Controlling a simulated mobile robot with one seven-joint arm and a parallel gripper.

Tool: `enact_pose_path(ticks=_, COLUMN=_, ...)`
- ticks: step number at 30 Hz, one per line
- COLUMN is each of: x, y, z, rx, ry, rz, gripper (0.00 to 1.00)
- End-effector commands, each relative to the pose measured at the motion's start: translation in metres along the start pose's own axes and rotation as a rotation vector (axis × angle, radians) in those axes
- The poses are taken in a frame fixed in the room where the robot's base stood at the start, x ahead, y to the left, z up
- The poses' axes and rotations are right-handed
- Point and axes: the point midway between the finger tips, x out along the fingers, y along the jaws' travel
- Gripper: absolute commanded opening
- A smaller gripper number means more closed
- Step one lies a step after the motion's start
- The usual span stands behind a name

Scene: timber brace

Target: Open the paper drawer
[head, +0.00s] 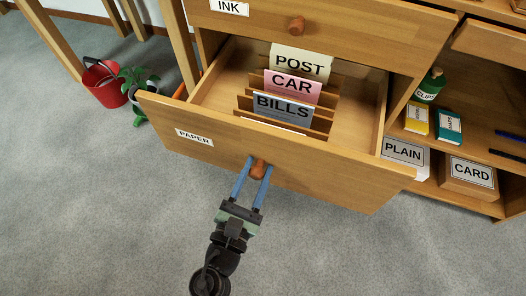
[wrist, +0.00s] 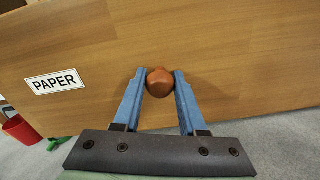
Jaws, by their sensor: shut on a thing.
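The paper drawer (head: 310,183), with a "PAPER" label on its wooden front, is pulled well out in the head view. Inside it stand wooden dividers with cards marked POST, CAR and BILLS. Its round brown knob (head: 259,169) is at the middle of the front. My gripper (head: 256,172) is shut on the knob, with one blue finger on each side. In the wrist view the knob (wrist: 160,82) sits between the fingertips, and the drawer front (wrist: 230,50) fills most of the picture.
The closed INK drawer (head: 330,26) is above. On the right, shelves hold a green bottle (head: 430,85), small boxes, a PLAIN box (head: 405,158) and a CARD box (head: 470,176). Grey carpet in front is clear.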

Motion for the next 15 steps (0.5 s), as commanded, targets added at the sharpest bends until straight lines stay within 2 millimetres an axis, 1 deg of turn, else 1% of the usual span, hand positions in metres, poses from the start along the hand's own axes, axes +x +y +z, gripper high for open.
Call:
enact_pose_path(ticks=1, x=-0.007, y=0.000, z=0.000, rx=-0.002, ry=0.003, rz=0.002, gripper=0.00)
enact_pose_path(ticks=6, x=-0.022, y=0.000, z=0.000, rx=-0.001, ry=0.002, rz=0.001, gripper=0.00)
enact_pose_path(ticks=10, x=-0.029, y=0.000, z=0.000, rx=-0.002, ry=0.001, rz=0.000, gripper=0.00)
enact_pose_path(ticks=15, x=-0.032, y=0.000, z=0.000, rx=-0.001, ry=0.001, rz=0.001, gripper=0.00)
